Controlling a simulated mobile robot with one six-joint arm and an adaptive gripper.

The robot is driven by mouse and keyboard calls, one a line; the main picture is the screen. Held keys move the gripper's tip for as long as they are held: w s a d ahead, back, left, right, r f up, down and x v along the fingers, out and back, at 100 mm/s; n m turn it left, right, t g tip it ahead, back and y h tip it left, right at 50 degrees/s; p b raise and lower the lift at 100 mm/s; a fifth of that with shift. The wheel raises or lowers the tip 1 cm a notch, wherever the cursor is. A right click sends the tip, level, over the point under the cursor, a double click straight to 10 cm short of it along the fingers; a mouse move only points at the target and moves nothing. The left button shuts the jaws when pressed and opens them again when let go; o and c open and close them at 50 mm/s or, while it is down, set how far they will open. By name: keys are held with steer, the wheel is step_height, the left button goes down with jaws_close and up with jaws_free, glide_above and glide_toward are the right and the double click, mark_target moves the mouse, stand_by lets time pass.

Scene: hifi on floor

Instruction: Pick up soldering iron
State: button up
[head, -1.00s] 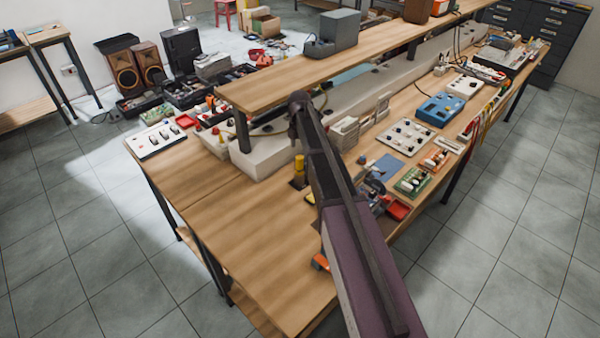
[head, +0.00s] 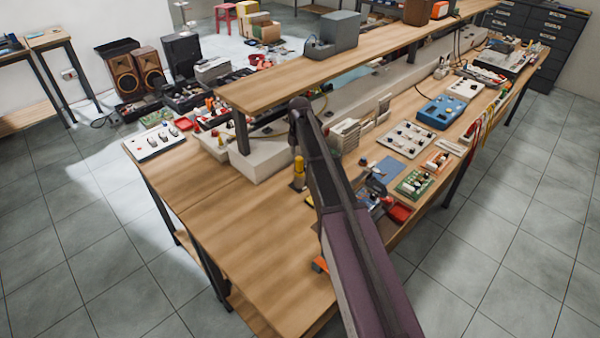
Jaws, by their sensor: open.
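I cannot clearly make out a soldering iron in the head view. A small upright thing with a yellow top and dark base (head: 299,174) stands on the wooden workbench (head: 225,230), just left of my arm; it is too small to name surely. An orange piece (head: 320,265) shows at the left edge of my arm, mostly hidden by it. My arm reaches up the middle of the picture over the bench.
A raised shelf (head: 270,93) runs along the bench. A white switch panel (head: 156,142) lies at its left corner. The near left bench top is clear. Tiled floor surrounds it.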

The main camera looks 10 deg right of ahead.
mark_target(300, 171)
steer(key=shift+f+b, duration=1.65)
steer(key=shift+f, duration=0.25)
steer(key=shift+s, duration=0.1)
jaws_close()
